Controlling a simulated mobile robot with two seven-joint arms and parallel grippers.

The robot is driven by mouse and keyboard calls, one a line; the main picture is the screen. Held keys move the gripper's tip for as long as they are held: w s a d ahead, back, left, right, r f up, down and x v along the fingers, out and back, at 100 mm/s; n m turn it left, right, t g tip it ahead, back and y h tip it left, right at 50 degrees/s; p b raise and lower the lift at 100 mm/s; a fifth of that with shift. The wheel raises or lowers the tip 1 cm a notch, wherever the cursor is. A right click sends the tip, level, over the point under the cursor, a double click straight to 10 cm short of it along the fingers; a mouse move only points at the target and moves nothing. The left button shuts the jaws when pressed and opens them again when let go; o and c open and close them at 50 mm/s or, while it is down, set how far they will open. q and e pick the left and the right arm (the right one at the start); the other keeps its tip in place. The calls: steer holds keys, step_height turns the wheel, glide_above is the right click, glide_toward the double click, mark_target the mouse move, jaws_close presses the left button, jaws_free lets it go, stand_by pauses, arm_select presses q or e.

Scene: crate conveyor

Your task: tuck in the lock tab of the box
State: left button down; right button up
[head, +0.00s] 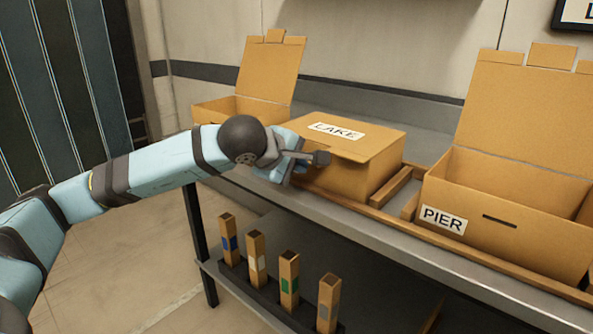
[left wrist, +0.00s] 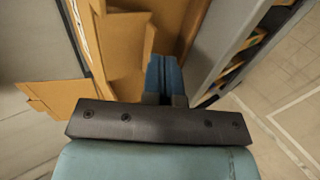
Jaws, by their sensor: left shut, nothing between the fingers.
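The LAKE box (head: 368,146) stands on the bench with its lid down. My left gripper (head: 298,170) is at the left part of its front face, shut, with nothing seen between the fingers. In the left wrist view the blue fingers (left wrist: 165,75) are together and point at brown cardboard (left wrist: 122,50). Whether they touch it I cannot tell. The lock tab cannot be made out; my gripper and wrist cover part of the box front. My right gripper is not in view.
The open PIER box (head: 505,220) stands to the right, its lid raised. Another open box (head: 268,70) stands behind on the left. Wooden rails (head: 393,188) lie between the boxes. Several upright posts (head: 289,280) with coloured marks stand on the shelf below. The floor at left is clear.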

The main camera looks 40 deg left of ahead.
arm_select(q)
steer(key=shift+r, duration=0.2)
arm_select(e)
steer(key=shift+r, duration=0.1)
arm_select(q)
steer(key=shift+r+p, duration=0.3)
steer(key=shift+r, duration=0.35)
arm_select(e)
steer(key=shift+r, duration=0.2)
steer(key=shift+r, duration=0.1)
